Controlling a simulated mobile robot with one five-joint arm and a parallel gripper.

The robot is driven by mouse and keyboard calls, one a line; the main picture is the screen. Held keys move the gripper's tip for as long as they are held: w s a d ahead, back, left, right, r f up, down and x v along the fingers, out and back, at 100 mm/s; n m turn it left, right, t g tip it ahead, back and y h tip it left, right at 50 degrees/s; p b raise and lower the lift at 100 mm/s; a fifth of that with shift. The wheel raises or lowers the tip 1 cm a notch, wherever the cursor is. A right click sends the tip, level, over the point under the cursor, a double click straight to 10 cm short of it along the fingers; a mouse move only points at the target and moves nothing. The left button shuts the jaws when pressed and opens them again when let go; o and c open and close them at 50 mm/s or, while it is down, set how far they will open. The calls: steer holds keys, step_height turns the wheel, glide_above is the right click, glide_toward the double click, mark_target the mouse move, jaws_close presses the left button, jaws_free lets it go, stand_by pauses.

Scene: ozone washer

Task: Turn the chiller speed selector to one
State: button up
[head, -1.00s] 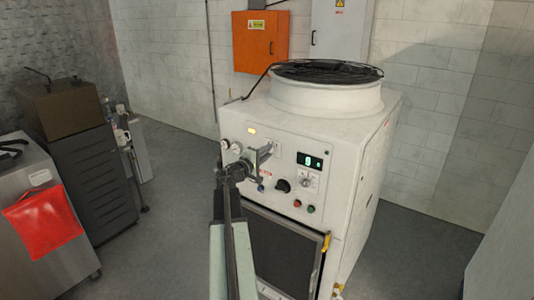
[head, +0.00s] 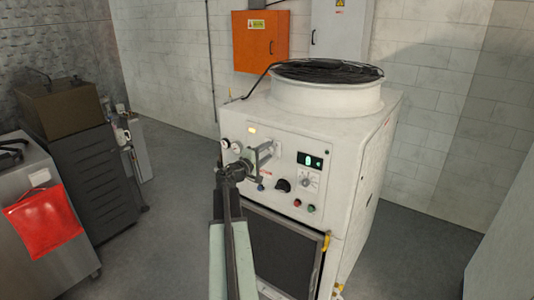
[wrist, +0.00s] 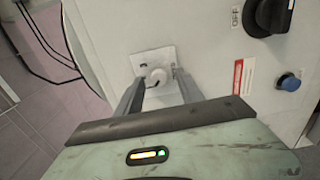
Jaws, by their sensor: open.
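The chiller is a white cabinet (head: 300,137) with a control panel on its front. In the wrist view, a round white knob (wrist: 156,79) on a square white plate (wrist: 148,60) sits between my fingertips. My gripper (wrist: 155,80) is open around the knob, one finger on each side; I cannot tell whether either finger touches it. A dark curved mark shows on the knob; no position label is readable. In the head view, my gripper (head: 267,150) hides this part of the panel. A black rotary knob (head: 283,185) and a small dial with a scale (head: 308,181) are to the right.
A green lit display (head: 310,160) is right of my gripper. A blue button (wrist: 289,82) and a red label (wrist: 238,77) are close to the right finger in the wrist view. Gauges (head: 230,145) are on the panel's left. Floor to the left (head: 175,200) is clear.

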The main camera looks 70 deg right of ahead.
steer(key=v, duration=0.7)
steer(key=shift+a, duration=0.35)
